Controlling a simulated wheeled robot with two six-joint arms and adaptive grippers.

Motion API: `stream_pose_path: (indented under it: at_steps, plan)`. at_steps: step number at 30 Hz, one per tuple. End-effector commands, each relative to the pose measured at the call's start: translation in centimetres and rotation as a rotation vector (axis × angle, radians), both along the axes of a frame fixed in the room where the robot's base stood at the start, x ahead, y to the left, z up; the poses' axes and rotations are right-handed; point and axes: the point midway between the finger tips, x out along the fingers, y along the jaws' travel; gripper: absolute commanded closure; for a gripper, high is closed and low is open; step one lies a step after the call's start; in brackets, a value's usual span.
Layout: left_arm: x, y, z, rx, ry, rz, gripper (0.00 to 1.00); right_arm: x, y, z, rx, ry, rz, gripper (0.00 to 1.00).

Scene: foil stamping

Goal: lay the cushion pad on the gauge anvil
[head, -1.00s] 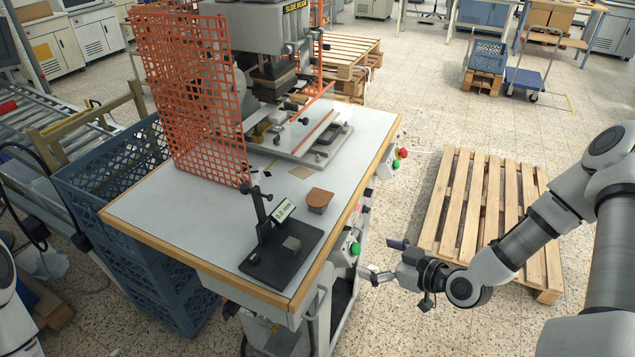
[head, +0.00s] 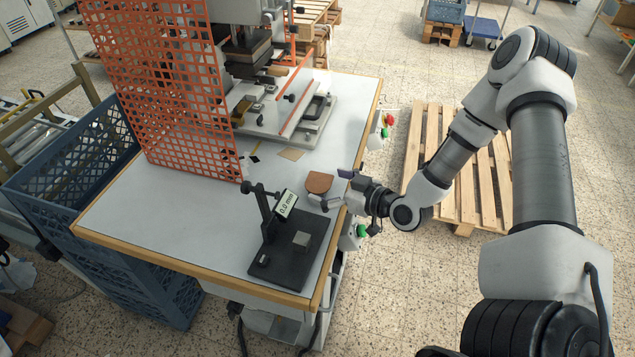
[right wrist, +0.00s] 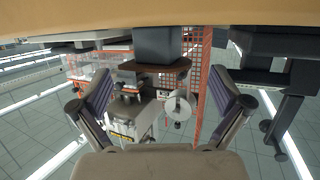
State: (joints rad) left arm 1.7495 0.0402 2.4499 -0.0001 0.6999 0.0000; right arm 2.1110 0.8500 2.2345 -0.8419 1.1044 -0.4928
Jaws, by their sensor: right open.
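The cushion pad (head: 319,182) looks like a flat brown piece with a rounded edge. It lies on a small grey block on the table, and its brown edge shows upside down in the right wrist view (right wrist: 150,66). My right gripper (head: 335,188) is open and empty at the table's right edge. Its fingers point at the pad, which lies ahead between them and apart from them in the right wrist view. The gauge anvil (head: 302,239) is a small grey block on the gauge's black base (head: 282,265), with nothing on it. My left gripper is out of view.
The gauge's post and display (head: 286,204), reading 0.0 mm, stand left of the pad's near side. An orange mesh guard (head: 170,90) and the press (head: 245,50) stand behind. A tan square (head: 291,154) lies flat on the table. The table's front left is clear.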

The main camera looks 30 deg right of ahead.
Motion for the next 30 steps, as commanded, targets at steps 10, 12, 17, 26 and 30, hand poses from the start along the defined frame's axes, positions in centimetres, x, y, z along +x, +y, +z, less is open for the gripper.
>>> stream_pose_path:
  at_steps: [10, 12, 17, 26, 30]
  plan:
    - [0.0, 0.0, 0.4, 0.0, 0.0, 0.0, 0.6, 2.9, 0.9, -1.0, 0.001, 0.0, -0.001, 0.0]
    - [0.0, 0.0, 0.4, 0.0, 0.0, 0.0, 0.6, 2.9, 0.9, -1.0, 0.001, -0.001, -0.001, 0.0]
    - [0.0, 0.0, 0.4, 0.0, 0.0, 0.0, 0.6, 2.9, 0.9, -1.0, 0.001, 0.0, -0.001, 0.28]
    - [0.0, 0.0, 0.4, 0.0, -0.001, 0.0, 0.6, 2.9, 0.9, -1.0, 0.001, 0.0, -0.001, 0.34]
    - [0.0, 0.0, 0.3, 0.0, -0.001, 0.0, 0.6, 2.9, 0.8, -0.7, 0.001, -0.002, -0.001, 0.34]
